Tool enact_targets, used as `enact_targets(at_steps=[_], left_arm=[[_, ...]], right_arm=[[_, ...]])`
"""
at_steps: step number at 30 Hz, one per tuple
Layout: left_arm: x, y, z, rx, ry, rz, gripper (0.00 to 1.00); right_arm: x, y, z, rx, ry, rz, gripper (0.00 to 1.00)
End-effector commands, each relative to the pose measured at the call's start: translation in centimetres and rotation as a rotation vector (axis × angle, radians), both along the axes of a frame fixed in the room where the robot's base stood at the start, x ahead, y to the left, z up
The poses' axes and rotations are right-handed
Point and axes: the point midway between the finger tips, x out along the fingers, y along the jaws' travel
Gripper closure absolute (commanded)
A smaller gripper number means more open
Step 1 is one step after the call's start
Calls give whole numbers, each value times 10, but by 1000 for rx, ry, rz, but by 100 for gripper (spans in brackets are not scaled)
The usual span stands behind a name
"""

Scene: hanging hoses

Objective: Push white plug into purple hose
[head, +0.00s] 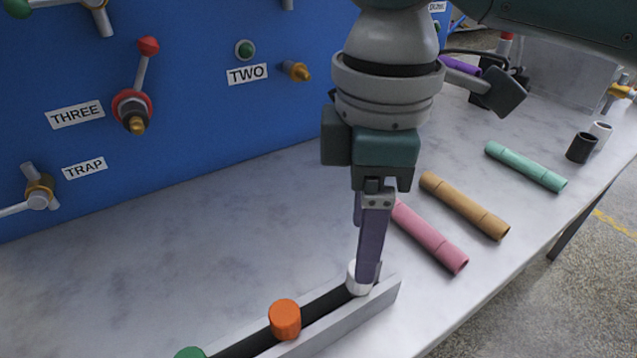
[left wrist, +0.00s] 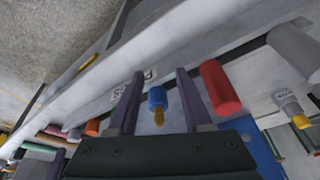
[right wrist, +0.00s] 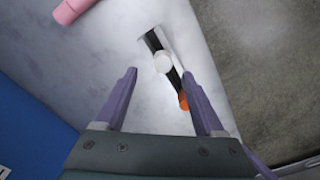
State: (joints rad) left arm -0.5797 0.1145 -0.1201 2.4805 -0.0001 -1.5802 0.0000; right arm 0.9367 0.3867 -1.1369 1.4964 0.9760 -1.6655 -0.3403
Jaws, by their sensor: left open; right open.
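The white plug (head: 356,281) stands in the dark slot of a grey rack (head: 345,318) on the table. My right gripper (head: 368,280) points down over it, one finger partly covering it in the head view. In the right wrist view, the white plug (right wrist: 162,62) shows between the open fingers (right wrist: 160,72), near the tips; contact cannot be told. A purple piece (head: 460,66), perhaps the purple hose, shows behind my right arm, mostly hidden, beside a dark grey block. My left gripper (left wrist: 158,74) is open and outside the head view; a blue cylinder shows between its fingers.
An orange plug (head: 285,319) and a green plug (head: 190,353) stand in the same rack. Pink (head: 430,237), tan (head: 464,206) and teal (head: 525,167) hoses lie to the right. A blue panel (head: 200,120) with valves stands behind. The table between panel and rack is clear.

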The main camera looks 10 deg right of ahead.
Motion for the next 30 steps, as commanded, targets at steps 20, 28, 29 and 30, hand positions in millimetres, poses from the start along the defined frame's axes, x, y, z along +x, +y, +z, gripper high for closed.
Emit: enact_targets(at_steps=[20, 28, 29, 30], left_arm=[[0, 2, -6, 10, 1, -6, 50], [0, 2, -7, 8, 1, -5, 50], [0, 2, -7, 8, 1, -5, 50], [0, 2, -7, 7, 1, -4, 50]], right_arm=[[-4, -1, -44, 0, -1, 0, 43], [-4, -1, -44, 0, -1, 0, 73], [-4, -1, -44, 0, -1, 0, 76], [-4, -1, -44, 0, -1, 0, 81]])
